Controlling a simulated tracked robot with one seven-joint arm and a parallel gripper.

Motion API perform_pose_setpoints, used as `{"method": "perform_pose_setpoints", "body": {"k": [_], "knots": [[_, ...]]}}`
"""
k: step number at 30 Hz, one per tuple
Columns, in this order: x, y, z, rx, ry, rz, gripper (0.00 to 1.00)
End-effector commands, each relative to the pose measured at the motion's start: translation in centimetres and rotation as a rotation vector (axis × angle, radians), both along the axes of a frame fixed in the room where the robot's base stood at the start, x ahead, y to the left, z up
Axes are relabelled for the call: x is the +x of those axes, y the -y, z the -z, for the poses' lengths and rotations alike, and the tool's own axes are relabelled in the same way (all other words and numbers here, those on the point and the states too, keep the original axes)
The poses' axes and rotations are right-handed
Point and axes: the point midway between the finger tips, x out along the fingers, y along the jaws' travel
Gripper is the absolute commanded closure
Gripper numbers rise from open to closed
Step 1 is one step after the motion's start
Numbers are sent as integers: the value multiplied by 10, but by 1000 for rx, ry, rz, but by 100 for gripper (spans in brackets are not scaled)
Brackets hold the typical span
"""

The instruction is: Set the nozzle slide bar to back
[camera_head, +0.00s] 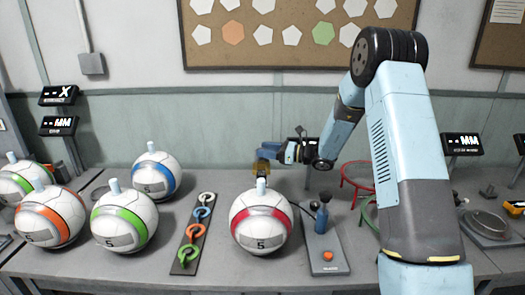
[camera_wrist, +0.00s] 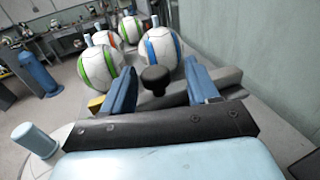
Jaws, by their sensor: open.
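In the wrist view a round black knob (camera_wrist: 154,76) stands between the two blue fingers of my gripper (camera_wrist: 160,66). A dark grey bar (camera_wrist: 225,79) lies just beyond the fingers; I take the knob and bar to be the nozzle slide bar, but cannot tell its setting. The fingers are apart, with a gap on each side of the knob. In the head view my gripper (camera_head: 268,152) is low behind the red-striped ball (camera_head: 261,225), with a small yellow part (camera_head: 261,167) below it. The knob is hard to make out in the head view.
A blue pump (camera_head: 322,217) stands on a grey base with an orange button (camera_head: 327,256), right of the red-striped ball. A strip of coloured rings (camera_head: 194,232) lies left of it. Several balls crowd the left. A red ring stand (camera_head: 357,178) is near my arm.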

Motion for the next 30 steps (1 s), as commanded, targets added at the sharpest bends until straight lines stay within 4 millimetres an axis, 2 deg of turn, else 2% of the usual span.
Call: {"method": "perform_pose_setpoints", "body": {"k": [9, 15, 21, 30], "knots": [[-18, 62, 0, 1, 0, 4, 40], [-27, 94, 1, 0, 0, 3, 40], [-33, 110, 1, 0, 0, 2, 40], [-34, 114, 1, 1, 0, 1, 40]]}}
